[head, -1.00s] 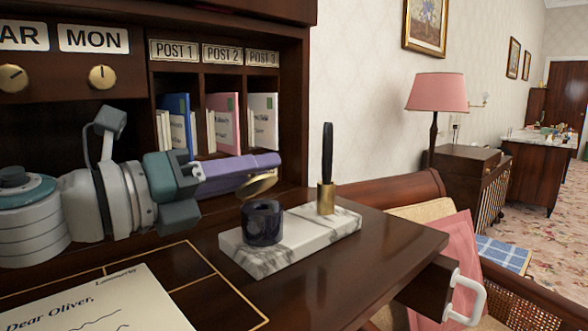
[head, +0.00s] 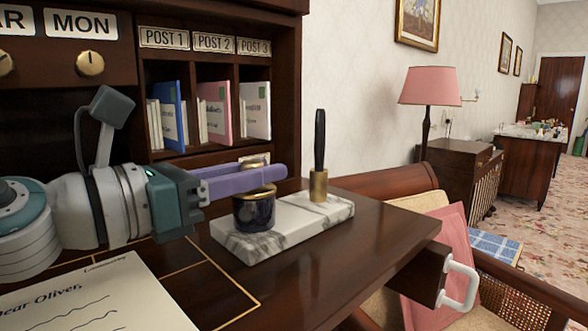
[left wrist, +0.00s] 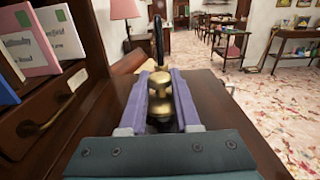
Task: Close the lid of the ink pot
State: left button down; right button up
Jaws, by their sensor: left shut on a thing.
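The ink pot (head: 254,212) is a small dark blue pot on a white marble stand (head: 290,232). Its gold lid (head: 256,192) shows at the top of the pot, roughly level, just below my fingers. I cannot tell whether it touches the rim all round. My left gripper (head: 277,174) reaches in from the left with its purple fingers over the pot. In the left wrist view, gold parts of the lid (left wrist: 160,82) show between the two fingers, which are shut on it. The pot's body is mostly hidden there. My right gripper is not in view.
A black pen (head: 319,140) stands upright in a gold holder (head: 318,186) on the stand, just past my fingertips. Pigeonholes with books (head: 215,112) rise behind. A letter (head: 95,300) lies at front left. The desk top (head: 330,262) is clear at front right.

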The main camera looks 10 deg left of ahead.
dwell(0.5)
pick_arm(q)
jog(key=c, duration=0.6)
grip_release()
jog(key=b+v, duration=0.1)
jog(key=v, duration=0.1)
jog(key=b+v, duration=0.1)
jog(key=v, duration=0.2)
jog(key=b+v, duration=0.2)
jog(key=v, duration=0.1)
jog(key=shift+s+a+f, duration=0.15)
jog(key=shift+s+f, duration=0.05)
jog(key=shift+f, duration=0.15)
jog(key=shift+s+a+r+b, duration=0.3)
jog(key=shift+s+a+b, duration=0.1)
jog(key=shift+s, duration=0.2)
